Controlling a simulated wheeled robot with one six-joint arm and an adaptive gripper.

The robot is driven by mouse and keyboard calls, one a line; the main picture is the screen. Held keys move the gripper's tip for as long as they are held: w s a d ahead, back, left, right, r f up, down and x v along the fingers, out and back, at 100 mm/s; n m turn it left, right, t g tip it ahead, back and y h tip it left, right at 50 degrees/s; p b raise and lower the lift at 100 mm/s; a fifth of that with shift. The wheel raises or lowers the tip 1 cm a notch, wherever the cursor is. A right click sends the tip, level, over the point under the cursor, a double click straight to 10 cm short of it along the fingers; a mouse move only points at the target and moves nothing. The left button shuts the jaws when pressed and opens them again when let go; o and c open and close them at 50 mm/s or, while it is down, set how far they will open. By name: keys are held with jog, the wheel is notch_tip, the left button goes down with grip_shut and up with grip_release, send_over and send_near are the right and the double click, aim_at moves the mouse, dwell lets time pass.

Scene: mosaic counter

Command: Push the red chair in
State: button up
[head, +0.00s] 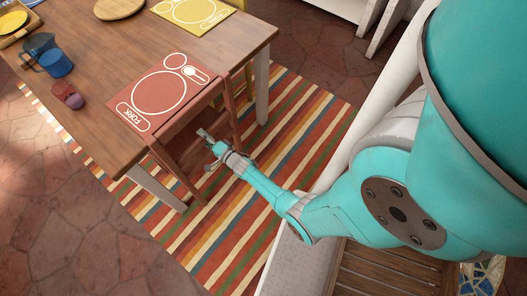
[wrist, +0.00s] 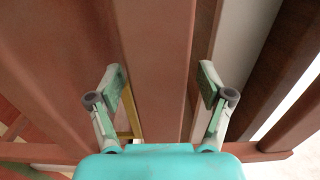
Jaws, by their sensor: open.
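The red chair (head: 192,120) stands at the near side of the wooden table, its back rail close to the table edge by the red place mat. My gripper (head: 208,138) is at the chair's back, on the side away from the table. In the wrist view my gripper (wrist: 162,82) is open, its two fingers apart. A broad reddish upright slat of the chair (wrist: 160,45) fills the space ahead between the fingers. I cannot tell whether the fingers touch it. The chair's seat is mostly hidden under the table.
A striped rug (head: 300,110) lies beneath. White table legs (head: 262,85) flank the chair.

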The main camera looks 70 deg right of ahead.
jog(key=v, duration=1.2)
jog(key=shift+a, duration=0.1)
jog(key=s+a+r+n+g+y, duration=0.1)
jog(key=s+a+r+n, duration=0.45)
jog(key=s+a, duration=0.25)
jog(key=s+a+r+n+y, duration=0.1)
jog(key=s+a+r+n, duration=0.5)
jog(key=s, duration=0.3)
jog(key=s+a+r+n+y, duration=0.1)
jog(key=s+a+r+n, duration=0.1)
jog(key=r, duration=0.5)
jog(key=s+a+r+n+g+y, duration=0.1)
jog(key=s+a+r+n, duration=0.1)
jog(key=s+r+n, duration=0.2)
jog(key=s+a+r+n+y, duration=0.1)
jog(key=s+a+r+n, duration=0.1)
jog(key=s+r, duration=0.3)
notch_tip(320, 180, up, 5)
jog(key=shift+s+f+n+g, duration=0.2)
jog(key=shift+s+n+g, duration=0.15)
jog(key=shift+n, duration=0.5)
jog(key=shift+a, duration=0.15)
